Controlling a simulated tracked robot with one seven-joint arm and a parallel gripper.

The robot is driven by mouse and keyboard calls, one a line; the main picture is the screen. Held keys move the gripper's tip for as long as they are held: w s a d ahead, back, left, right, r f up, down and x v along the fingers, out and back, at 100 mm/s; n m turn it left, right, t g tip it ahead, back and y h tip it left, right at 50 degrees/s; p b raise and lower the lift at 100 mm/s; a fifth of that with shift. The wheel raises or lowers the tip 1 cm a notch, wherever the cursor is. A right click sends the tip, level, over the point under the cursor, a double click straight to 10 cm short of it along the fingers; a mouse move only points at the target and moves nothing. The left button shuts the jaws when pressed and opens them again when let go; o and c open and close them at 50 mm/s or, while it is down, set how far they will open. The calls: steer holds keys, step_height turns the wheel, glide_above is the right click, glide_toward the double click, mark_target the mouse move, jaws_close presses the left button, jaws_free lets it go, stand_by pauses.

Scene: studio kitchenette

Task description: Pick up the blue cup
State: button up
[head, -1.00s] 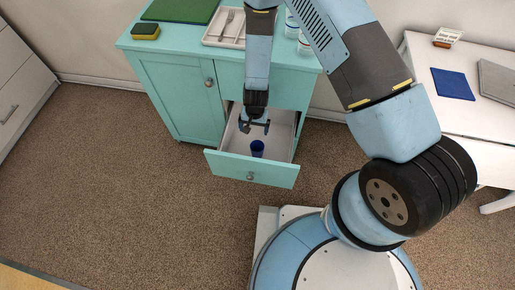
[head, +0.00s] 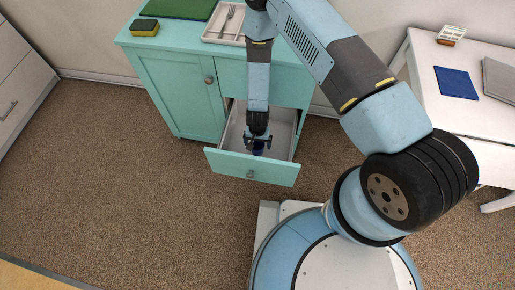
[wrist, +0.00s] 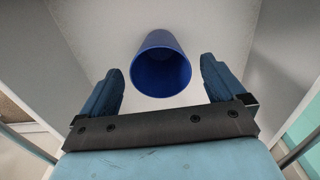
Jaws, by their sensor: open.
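The blue cup (wrist: 161,64) stands in the open drawer (head: 283,127) of the teal cabinet. In the head view the cup (head: 259,148) is mostly hidden behind my gripper (head: 257,142). In the wrist view my gripper (wrist: 162,88) is open, with one finger to the left of the cup and one to the right. The cup's open mouth faces the camera, and it looks empty. It lies just beyond the fingertips, roughly centred between them. I cannot tell whether either finger touches it.
The drawer walls surround the gripper closely, with the teal drawer front (head: 252,168) on the near side. On the cabinet top are a sponge (head: 145,27), a green board (head: 180,8) and a cutlery tray (head: 224,36). A white desk (head: 455,115) stands at right.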

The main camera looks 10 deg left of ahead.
steer(key=shift+f, duration=0.75)
steer(key=c, duration=1.1)
steer(key=shift+o, duration=0.2)
steer(key=shift+r, duration=0.15)
